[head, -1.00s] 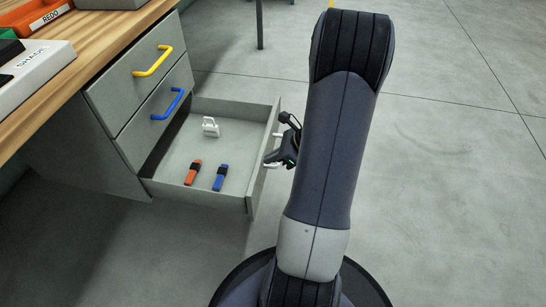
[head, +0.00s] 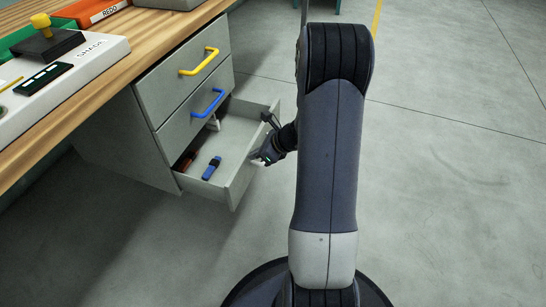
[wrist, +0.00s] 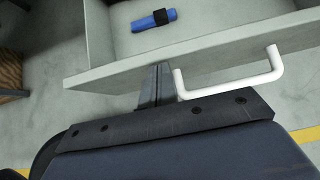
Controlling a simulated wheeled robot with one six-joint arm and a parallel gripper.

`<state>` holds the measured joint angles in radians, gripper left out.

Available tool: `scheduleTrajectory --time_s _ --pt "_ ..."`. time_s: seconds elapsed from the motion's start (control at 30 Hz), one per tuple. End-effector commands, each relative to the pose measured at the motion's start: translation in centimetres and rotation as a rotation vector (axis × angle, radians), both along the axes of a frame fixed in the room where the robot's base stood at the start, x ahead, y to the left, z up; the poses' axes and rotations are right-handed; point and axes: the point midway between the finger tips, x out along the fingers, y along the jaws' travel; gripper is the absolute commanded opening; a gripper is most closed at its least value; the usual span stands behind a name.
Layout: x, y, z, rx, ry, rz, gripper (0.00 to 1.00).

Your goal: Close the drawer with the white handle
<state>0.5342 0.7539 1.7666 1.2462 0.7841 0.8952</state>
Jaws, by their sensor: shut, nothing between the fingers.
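The bottom drawer (head: 236,185) of the grey cabinet is partly open, and its white handle (wrist: 232,88) shows whole in the wrist view. In the head view my gripper (head: 266,150) is at the drawer's front and covers most of the handle. In the wrist view my gripper (wrist: 158,84) is shut with nothing in it, at the drawer front (wrist: 200,56) just left of the handle. Whether it touches the front is hard to tell. Inside the drawer lie a blue object with a black band (head: 211,168) and a dark reddish one (head: 185,160); a white item (head: 213,122) is partly hidden.
Above are two shut drawers, with a yellow handle (head: 199,62) and a blue handle (head: 208,103). The wooden worktop (head: 110,83) at left bears a white control box (head: 75,67) and trays. The grey floor at right is clear.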

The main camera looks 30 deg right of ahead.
Motion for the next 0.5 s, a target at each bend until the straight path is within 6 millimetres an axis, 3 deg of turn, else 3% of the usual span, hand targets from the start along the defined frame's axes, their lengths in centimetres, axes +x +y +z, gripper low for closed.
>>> scheduleTrajectory --time_s 0.5 --pt "7.3 6.4 0.1 -0.001 0.001 0.004 0.0"
